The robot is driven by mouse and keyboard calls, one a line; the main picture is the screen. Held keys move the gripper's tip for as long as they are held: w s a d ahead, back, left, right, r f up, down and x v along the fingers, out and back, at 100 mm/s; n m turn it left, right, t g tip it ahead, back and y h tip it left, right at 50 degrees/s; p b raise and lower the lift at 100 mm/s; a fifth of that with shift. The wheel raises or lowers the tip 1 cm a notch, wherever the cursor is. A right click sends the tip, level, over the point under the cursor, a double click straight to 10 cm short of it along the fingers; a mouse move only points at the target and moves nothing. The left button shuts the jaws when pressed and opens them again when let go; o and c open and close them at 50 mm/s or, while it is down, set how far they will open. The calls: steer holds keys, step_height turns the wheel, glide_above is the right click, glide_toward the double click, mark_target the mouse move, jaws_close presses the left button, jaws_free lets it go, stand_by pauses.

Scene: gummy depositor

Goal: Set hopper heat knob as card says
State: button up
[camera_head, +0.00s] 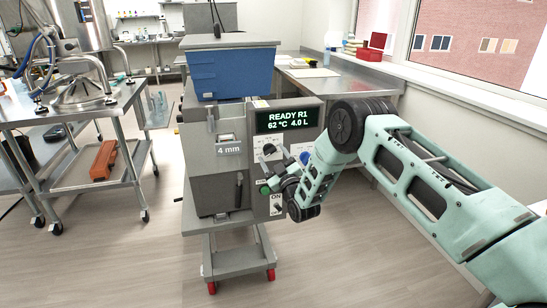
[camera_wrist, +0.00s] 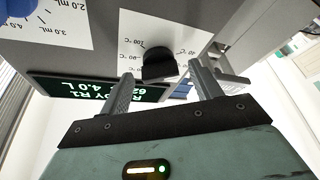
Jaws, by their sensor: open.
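The hopper heat knob (camera_wrist: 158,65) is black and sits on a white dial plate (camera_wrist: 190,42) marked in °C. The display (camera_head: 287,120) reads "READY R1, 62 °C, 4.0 L". I cannot make out a card giving a heat setting, nor the knob's exact pointing.
A blue knob (camera_wrist: 18,8) with a mL scale is beside the heat dial. The depositor carries a blue hopper (camera_head: 232,73), a "4 mm" label (camera_head: 229,149), a green button (camera_head: 265,189) and an ON switch (camera_head: 277,206). A steel bench (camera_head: 365,70) is behind my arm.

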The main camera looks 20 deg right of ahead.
steer(key=c, duration=1)
steer(key=shift+f+m+b, duration=0.15)
steer(key=shift+m+b, duration=0.15)
steer(key=shift+b, duration=0.1)
